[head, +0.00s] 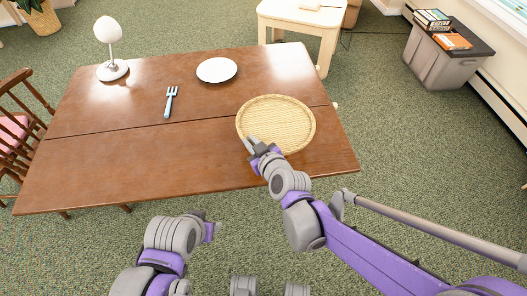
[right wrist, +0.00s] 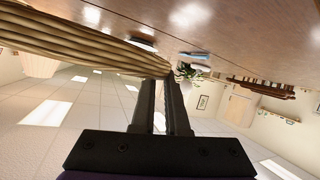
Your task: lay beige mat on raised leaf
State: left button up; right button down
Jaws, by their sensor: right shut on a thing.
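A round beige woven mat (head: 290,118) with a raised rim shows at the right end of the brown wooden table (head: 110,165). In the picture it overlaps the seam between the far part and the near leaf (head: 190,165), which looks level with the rest. My right gripper (head: 250,144) is at the mat's near left edge, shut on it. The right wrist view shows the mat (right wrist: 80,40) edge-on at the fingertips (right wrist: 167,82), close to the tabletop. Whether the mat touches the wood is unclear. My left gripper (head: 211,230) is off the table's front edge, its fingers unclear.
A white plate (head: 217,70), a blue-handled fork (head: 170,102) and a white lamp (head: 111,50) stand on the far part. The near leaf's left and middle are clear. A chair (head: 15,125) is at left; a grey bin (head: 445,58) is at back right.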

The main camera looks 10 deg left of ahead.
aim_at(241, 169)
jog(key=shift+s+a+r+b, duration=0.1)
jog(key=shift+s+a+b, duration=0.15)
jog(key=shift+a+b, duration=0.25)
jog(key=shift+s+a+r+b, duration=0.1)
jog(key=shift+s+a+b, duration=0.2)
jog(key=shift+a, duration=0.35)
jog(key=shift+s+a+r+b, duration=0.1)
jog(key=shift+s+a+b, duration=0.2)
jog(key=shift+a, duration=0.3)
notch_tip(241, 169, down, 10)
jog(key=b, duration=0.3)
jog(key=shift+w+r, duration=0.1)
jog(key=shift+r, duration=0.05)
jog(key=shift+b, duration=0.3)
jog(key=c, duration=0.9)
grip_release()
